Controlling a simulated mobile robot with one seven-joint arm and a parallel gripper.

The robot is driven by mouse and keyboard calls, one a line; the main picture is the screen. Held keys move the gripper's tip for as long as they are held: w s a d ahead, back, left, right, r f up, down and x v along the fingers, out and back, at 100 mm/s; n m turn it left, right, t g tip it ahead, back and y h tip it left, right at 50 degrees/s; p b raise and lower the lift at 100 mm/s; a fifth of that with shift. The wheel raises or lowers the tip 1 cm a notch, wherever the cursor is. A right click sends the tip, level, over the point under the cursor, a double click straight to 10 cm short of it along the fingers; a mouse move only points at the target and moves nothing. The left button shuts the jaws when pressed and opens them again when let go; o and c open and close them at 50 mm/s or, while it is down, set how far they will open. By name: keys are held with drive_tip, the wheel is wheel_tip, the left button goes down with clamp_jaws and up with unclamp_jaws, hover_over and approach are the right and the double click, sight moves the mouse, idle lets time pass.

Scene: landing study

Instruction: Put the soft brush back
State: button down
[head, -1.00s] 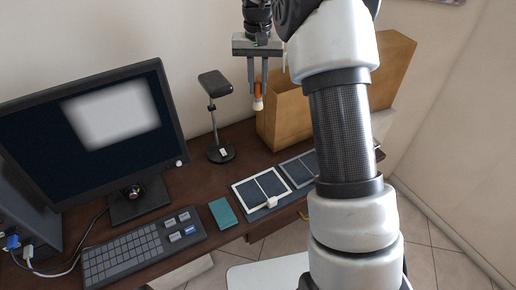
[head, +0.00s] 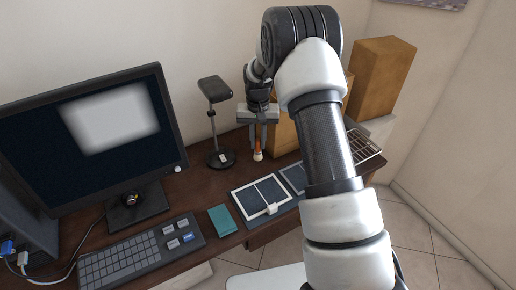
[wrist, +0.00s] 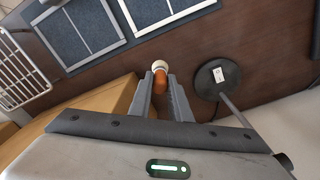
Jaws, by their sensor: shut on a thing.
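My gripper (head: 258,146) is shut on the soft brush (head: 258,155), which has an orange handle and a pale tip. The brush hangs roughly upright, tip down, above the back of the dark desk, between the lamp and the tan boxes. In the wrist view the brush (wrist: 159,72) shows between the two grey fingers (wrist: 158,88), its pale end facing away from the gripper. Its upper part is hidden by the fingers. A white-framed tray (head: 238,198) with dark blue panels lies on the desk in front. A similar grey-framed tray (head: 290,173) beside it is partly hidden by my arm.
The black lamp (head: 220,158) stands close left of the gripper. Tan boxes (head: 380,78) stand behind and right. A wire rack (head: 367,147) lies at the right. A teal pad (head: 222,219), keyboard (head: 140,255) and monitor (head: 100,140) are left. Bare desk lies between lamp and trays.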

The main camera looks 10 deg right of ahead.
sight(258, 153)
drive_tip(key=shift+f, duration=1.7)
drive_tip(key=shift+f, duration=0.1)
drive_tip(key=shift+f, duration=0.15)
drive_tip(key=c, duration=1.6)
unclamp_jaws()
drive_tip(key=shift+c, duration=0.2)
wheel_tip(258, 153, up, 12)
drive_tip(key=shift+s+r, duration=0.15)
drive_tip(key=shift+r, duration=0.1)
